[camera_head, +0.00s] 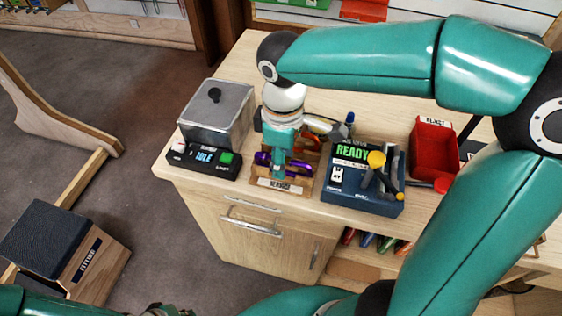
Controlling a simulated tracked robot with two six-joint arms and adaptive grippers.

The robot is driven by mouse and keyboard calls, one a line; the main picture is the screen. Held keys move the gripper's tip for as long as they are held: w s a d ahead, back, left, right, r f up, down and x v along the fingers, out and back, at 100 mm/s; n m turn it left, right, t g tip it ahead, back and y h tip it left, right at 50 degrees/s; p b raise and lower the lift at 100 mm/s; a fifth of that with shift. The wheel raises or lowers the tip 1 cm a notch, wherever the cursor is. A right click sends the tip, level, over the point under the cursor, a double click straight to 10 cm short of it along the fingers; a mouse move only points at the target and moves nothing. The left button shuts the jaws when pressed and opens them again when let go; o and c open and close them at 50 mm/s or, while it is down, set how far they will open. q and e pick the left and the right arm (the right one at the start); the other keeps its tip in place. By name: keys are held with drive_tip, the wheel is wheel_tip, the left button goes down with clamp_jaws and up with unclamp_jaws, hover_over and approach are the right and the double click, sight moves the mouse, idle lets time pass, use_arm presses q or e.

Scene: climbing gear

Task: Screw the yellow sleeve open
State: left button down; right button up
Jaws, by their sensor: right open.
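My right gripper (279,172) points down over the front of a small wooden rack (284,184) on the cabinet top. It is open; its fingers are small and partly hidden by the wrist. Purple carabiners (264,160) sit on the rack beside and behind the fingers, and an orange one (304,143) shows behind. I cannot make out a yellow sleeve on any of them; the gripper and arm cover part of the rack. I cannot tell whether the fingers touch a carabiner. My left gripper does not show; only part of that arm is at the lower left.
A lidded grey box (216,112) stands left, behind a black unit reading IDLE (204,158). A red bin (432,145) stands farther right.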

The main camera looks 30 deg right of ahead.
drive_tip(key=shift+a+f, duration=0.1)
drive_tip(key=shift+f, duration=0.1)
drive_tip(key=shift+f+b, duration=1.15)
drive_tip(key=shift+f, duration=0.1)
drive_tip(key=shift+w+d, duration=0.45)
drive_tip(key=shift+d, duration=0.15)
drive_tip(key=shift+r+p, duration=1.5)
drive_tip(key=shift+s+a+f, duration=0.1)
drive_tip(key=shift+s+a, duration=0.35)
drive_tip(key=shift+a, duration=0.2)
